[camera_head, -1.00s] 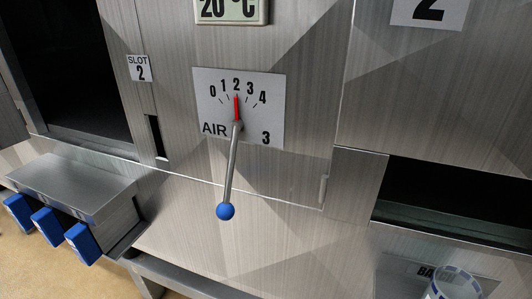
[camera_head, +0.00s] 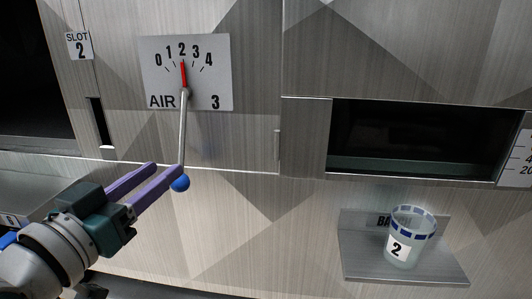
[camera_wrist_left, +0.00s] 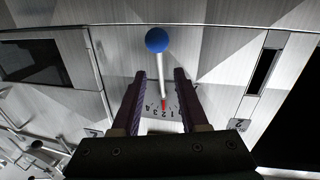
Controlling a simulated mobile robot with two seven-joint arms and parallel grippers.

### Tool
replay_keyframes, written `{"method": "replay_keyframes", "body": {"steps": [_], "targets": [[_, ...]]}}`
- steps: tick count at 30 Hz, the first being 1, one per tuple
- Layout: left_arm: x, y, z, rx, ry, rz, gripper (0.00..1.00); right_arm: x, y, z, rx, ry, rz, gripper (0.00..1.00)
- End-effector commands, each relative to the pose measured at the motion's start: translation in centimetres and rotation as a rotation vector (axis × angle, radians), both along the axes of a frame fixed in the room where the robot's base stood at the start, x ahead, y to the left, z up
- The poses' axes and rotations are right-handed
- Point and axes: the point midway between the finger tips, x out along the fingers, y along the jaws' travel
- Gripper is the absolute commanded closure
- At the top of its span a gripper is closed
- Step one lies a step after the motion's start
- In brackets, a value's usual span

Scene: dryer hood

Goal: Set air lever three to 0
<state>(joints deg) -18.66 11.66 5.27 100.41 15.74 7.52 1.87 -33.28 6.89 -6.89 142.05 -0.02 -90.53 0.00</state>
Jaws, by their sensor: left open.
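The air lever three (camera_head: 182,135) hangs down from its dial plate (camera_head: 157,84), which is marked AIR and 3 with a scale from 0 to 4. Its red pointer (camera_head: 183,74) stands at 2. The lever ends in a blue ball (camera_head: 180,184). My left gripper (camera_head: 167,167) is open and empty, with its purple fingertips close to the lower rod and ball. In the left wrist view the blue ball (camera_wrist_left: 157,40) and rod appear between the two fingers (camera_wrist_left: 160,75); whether the rod is truly between them in depth is unclear. My right gripper is out of view.
A cup labelled 2 (camera_head: 410,240) stands on a small shelf (camera_head: 365,268) at the lower right. A dark opening (camera_head: 425,135) is above it. A narrow slot (camera_head: 99,120) by the SLOT 2 label (camera_head: 78,45) lies left of the dial.

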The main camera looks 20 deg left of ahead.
Motion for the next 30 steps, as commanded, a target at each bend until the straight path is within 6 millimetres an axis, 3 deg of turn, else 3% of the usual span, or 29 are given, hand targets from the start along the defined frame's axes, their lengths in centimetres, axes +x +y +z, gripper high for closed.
{"method": "replay_keyframes", "body": {"steps": [3, 9, 22, 30], "targets": [[2.4, 0.1, 0.0, 0.001, -0.003, -0.001, 0.56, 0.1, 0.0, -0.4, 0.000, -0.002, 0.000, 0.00], [5.3, 0.3, -0.1, 0.002, 0.000, -0.001, 0.56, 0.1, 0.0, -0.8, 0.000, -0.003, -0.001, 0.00], [6.4, 0.3, 0.0, 0.001, 0.003, -0.002, 0.56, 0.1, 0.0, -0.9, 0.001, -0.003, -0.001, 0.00], [6.4, 0.3, 0.0, 0.001, 0.003, -0.002, 0.86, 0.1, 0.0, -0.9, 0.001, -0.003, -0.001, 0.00]]}}
